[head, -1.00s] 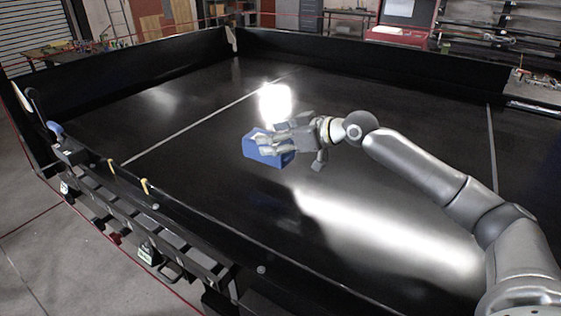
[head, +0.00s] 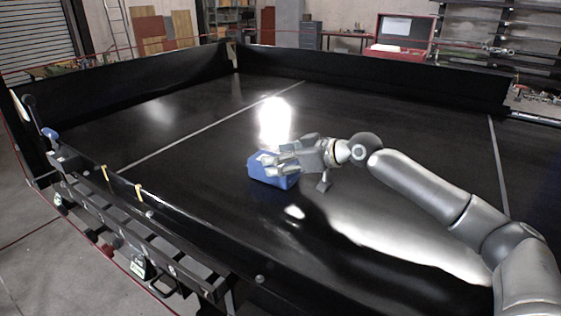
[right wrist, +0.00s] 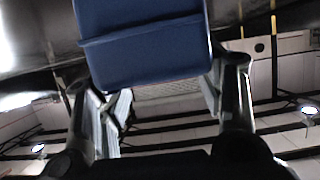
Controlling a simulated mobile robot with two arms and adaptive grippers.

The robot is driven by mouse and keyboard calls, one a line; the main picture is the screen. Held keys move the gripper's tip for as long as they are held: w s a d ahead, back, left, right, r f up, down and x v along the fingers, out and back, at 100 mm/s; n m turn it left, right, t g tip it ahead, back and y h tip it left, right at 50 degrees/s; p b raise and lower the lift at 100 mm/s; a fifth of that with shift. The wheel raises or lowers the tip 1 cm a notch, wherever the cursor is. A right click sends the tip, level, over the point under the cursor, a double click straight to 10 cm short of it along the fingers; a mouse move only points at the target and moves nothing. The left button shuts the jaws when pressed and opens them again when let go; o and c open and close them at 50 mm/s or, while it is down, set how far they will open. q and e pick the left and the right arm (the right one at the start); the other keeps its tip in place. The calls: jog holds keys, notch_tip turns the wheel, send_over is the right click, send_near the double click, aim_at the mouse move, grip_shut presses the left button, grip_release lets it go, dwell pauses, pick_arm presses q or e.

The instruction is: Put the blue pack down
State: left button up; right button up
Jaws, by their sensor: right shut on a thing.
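The blue pack (head: 268,177) is at the middle of the black conveyor surface (head: 215,225) in the head view. My right gripper (head: 282,163) is shut on it from the right side. In the right wrist view the blue pack (right wrist: 147,50) fills the top middle, between the two fingers of the right gripper (right wrist: 160,90). I cannot tell for sure whether the pack's underside touches the conveyor or hangs just above it. My left gripper is in neither view.
Black side walls (head: 370,70) border the conveyor at the back and left. A front rail (head: 185,215) with yellow tabs runs along the near left edge. Thin pale lines cross the belt. The surface around the pack is clear. A red case (head: 402,36) stands beyond the back wall.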

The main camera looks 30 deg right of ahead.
jog(key=o, duration=1.4)
jog(key=shift+f, duration=0.1)
jog(key=shift+c, duration=0.2)
jog(key=b+v, duration=0.6)
jog(key=v, duration=0.6)
jog(key=shift+s+a, duration=0.1)
jog(key=shift+a, duration=0.05)
